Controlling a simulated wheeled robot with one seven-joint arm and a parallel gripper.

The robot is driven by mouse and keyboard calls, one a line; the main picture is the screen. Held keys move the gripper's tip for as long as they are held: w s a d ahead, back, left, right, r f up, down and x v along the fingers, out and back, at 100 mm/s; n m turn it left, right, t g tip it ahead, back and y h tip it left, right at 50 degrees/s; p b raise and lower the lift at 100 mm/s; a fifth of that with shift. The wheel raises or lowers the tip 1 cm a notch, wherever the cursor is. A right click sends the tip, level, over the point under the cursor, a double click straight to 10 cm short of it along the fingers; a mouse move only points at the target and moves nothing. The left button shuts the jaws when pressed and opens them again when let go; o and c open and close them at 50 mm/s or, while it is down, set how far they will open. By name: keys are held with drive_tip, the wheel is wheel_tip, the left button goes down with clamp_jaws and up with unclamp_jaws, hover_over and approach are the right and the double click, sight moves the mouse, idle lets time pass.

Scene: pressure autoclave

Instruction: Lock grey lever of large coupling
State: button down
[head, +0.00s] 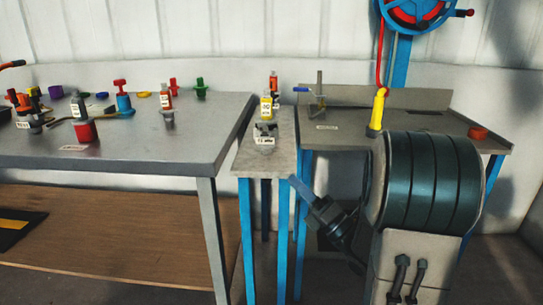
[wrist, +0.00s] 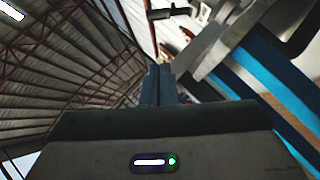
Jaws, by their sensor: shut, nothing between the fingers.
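My gripper (head: 297,185) is in front of the blue-legged tables, below their tops, with its fingers pointing up and left. In the wrist view its two blue-grey fingers (wrist: 159,82) are together with nothing between them. A grey fitting with a white label (head: 265,138) sits on the narrow table, in front of a yellow labelled part (head: 266,107). A grey upright fitting with a blue handle (head: 302,90) stands on the right table. I cannot tell which of these is the large coupling, or make out its grey lever. My gripper touches neither fitting.
The large grey table (head: 130,165) at left holds several coloured valves and fittings. The narrow table (head: 283,150) stands between it and the right table (head: 350,135). A blue stand with a wheel (head: 398,65) rises behind. An orange-red part (head: 478,132) lies at the right.

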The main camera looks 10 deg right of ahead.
drive_tip(key=shift+s+d+f+n+y, duration=0.1)
drive_tip(key=shift+s+f+n+y, duration=0.2)
drive_tip(key=shift+s+n, duration=0.1)
drive_tip(key=shift+w+r, duration=0.1)
approach(259, 128)
drive_tip(key=w+a+r, duration=0.2)
drive_tip(key=w+a, duration=0.1)
drive_tip(key=a, duration=0.1)
drive_tip(key=shift+w+d+r, duration=0.4)
drive_tip(key=shift+w+r, duration=0.05)
drive_tip(key=shift+r, duration=0.05)
drive_tip(key=shift+d, duration=0.1)
